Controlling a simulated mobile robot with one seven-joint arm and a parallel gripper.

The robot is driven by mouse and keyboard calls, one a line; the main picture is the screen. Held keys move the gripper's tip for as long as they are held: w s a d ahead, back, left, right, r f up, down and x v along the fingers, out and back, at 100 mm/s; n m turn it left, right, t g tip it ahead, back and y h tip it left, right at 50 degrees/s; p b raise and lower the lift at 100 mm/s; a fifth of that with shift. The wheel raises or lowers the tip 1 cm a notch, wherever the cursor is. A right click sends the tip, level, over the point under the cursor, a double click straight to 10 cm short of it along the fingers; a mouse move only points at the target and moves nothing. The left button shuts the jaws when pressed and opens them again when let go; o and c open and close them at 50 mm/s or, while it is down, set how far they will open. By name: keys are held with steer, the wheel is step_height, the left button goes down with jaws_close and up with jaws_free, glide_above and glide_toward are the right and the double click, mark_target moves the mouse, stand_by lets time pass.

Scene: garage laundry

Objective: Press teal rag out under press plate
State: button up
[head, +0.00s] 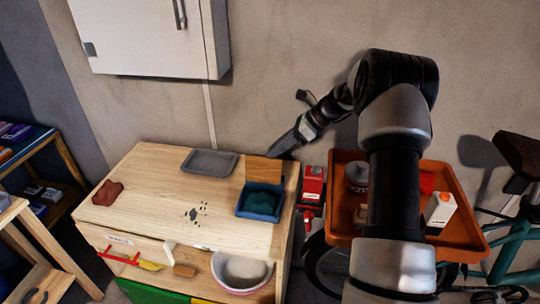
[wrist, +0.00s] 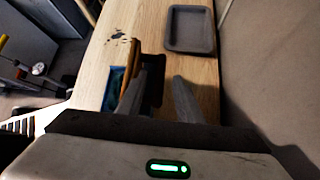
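The teal rag (head: 257,204) lies bunched inside a blue open box (head: 254,216) at the right end of the wooden bench top. A wooden press plate (head: 264,170) stands upright at the box's back edge. In the wrist view the plate (wrist: 133,58) shows nearly edge-on, with part of the blue box (wrist: 116,73) and a little of the rag beside it. My gripper (head: 277,152) is behind the plate, above the bench's back right corner. In the wrist view my gripper (wrist: 158,88) is open, its fingers apart; the left finger overlaps the plate, and contact is unclear.
A grey tray (head: 210,162) lies at the back of the bench. A red cloth (head: 107,193) lies at the left, with dark bits (head: 195,211) mid-bench. The wall is close behind.

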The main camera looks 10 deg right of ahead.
steer(key=shift+x, duration=1.3)
jaws_close()
